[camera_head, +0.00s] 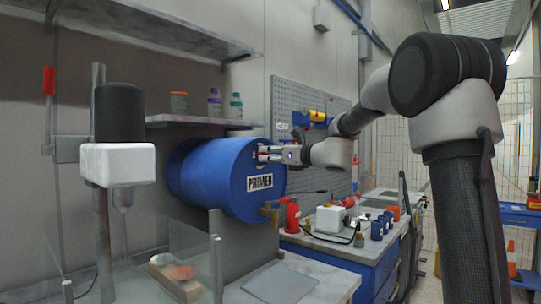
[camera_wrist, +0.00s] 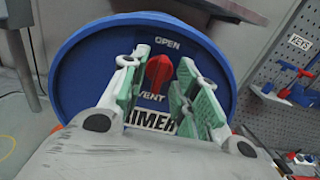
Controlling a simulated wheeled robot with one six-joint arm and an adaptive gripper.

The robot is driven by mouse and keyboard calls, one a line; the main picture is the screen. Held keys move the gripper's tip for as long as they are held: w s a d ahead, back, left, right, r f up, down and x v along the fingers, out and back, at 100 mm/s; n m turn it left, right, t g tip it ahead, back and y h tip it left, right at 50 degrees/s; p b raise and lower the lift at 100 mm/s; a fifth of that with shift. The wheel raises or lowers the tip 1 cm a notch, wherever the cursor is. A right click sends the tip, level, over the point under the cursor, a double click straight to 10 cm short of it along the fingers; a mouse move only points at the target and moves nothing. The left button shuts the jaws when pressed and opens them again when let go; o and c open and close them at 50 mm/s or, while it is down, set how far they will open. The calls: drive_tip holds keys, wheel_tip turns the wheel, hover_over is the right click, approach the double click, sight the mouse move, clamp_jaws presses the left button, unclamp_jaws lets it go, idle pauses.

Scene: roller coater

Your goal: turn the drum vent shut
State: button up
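The blue drum (camera_head: 210,182), labelled PRIMER, lies on its side in the head view, its round end facing right. In the wrist view the drum's end (camera_wrist: 100,62) fills the middle. My gripper (camera_wrist: 163,66) is open, with one green-padded finger on each side of the knob and gaps showing between. I cannot tell how deep the fingertips reach. In the head view my gripper (camera_head: 268,153) is at the drum's end, and the knob is hidden.
A brass tap (camera_head: 270,210) is low on the drum's end, above a red can (camera_head: 292,217). A shelf (camera_head: 200,122) with bottles is over the drum. A blue workbench (camera_head: 350,262) with several small items and a pegboard (camera_head: 290,100) are to the right.

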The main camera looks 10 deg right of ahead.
drive_tip(key=shift+c, duration=0.2)
clamp_jaws()
drive_tip(key=n, duration=0.4)
drive_tip(key=shift+n, duration=0.3)
drive_tip(key=n, duration=0.4)
drive_tip(key=shift+n, duration=0.3)
drive_tip(key=n, duration=0.4)
drive_tip(key=shift+f, duration=0.1)
drive_tip(key=shift+a+f+n, duration=0.1)
drive_tip(key=shift+n, duration=2.3)
